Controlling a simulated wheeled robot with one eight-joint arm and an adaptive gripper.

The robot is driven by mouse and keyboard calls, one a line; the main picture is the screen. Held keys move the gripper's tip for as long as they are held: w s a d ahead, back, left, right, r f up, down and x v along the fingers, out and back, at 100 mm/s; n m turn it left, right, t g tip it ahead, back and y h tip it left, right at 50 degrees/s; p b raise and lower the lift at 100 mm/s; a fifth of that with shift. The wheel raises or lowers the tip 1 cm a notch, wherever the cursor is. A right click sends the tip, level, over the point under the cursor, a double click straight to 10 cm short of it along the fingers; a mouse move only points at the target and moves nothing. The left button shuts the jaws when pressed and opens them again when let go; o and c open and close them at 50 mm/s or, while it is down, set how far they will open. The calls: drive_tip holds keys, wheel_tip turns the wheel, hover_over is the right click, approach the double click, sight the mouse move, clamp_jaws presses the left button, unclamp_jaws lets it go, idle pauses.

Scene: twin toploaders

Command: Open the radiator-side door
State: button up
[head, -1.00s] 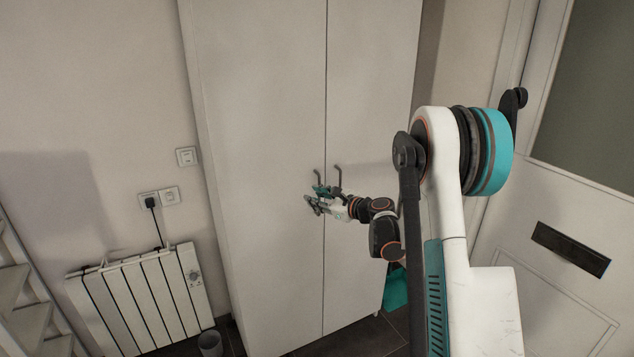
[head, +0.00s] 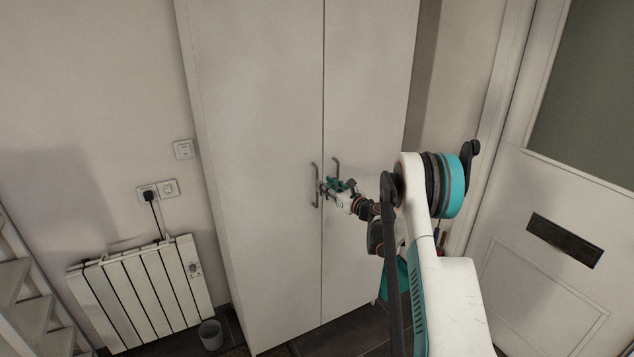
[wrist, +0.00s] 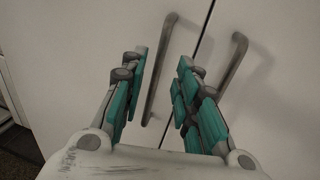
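A tall white two-door cabinet stands in the middle of the head view. Its radiator-side door (head: 260,150) is the left one and looks closed, flush with the right door (head: 365,100). The left door's bar handle (head: 314,185) is upright beside the seam; it also shows in the wrist view (wrist: 158,75). My gripper (head: 324,188) is at handle height, just right of that handle. In the wrist view my gripper (wrist: 162,58) is open, with the left handle seen between its fingers. I cannot tell whether either finger touches it.
The right door's handle (wrist: 232,62) is close to my right finger. A white radiator (head: 140,295) and a small grey bin (head: 211,335) stand left of the cabinet. A white door with a mail slot (head: 565,240) is at the right.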

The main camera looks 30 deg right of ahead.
drive_tip(key=x, duration=0.6)
drive_tip(key=shift+a, duration=0.1)
clamp_jaws()
